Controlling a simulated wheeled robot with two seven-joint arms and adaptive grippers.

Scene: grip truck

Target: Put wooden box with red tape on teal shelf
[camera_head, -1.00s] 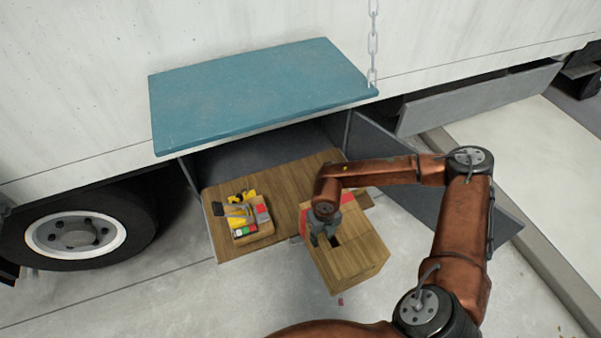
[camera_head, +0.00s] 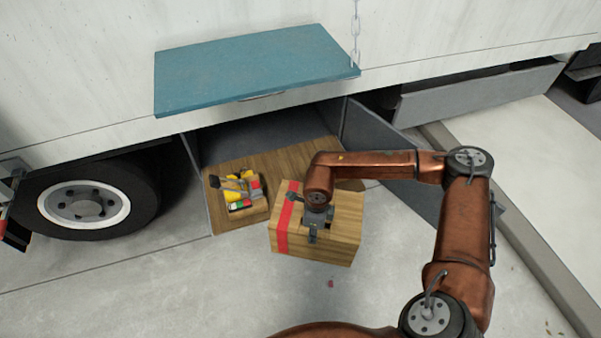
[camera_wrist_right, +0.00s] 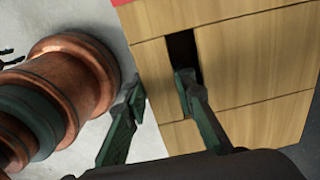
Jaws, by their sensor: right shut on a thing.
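The wooden box with red tape (camera_head: 341,226) is in front of the open truck compartment, with its red stripe toward the left. My right gripper (camera_head: 314,228) is on the box's near upper edge, shut on its wall. In the right wrist view, one finger of the right gripper (camera_wrist_right: 160,92) reaches into the dark slot of the wooden box (camera_wrist_right: 255,60) and the other stays outside. The teal shelf (camera_head: 250,70) juts flat from the truck's side, above and behind the box. My left gripper is not in view.
A small crate of tools (camera_head: 238,191) sits on the wooden compartment floor (camera_head: 290,158), left of the box. A chain (camera_head: 355,40) hangs at the shelf's right end. A grey open door (camera_head: 395,160) stands right of the compartment. A wheel (camera_head: 85,205) is at left.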

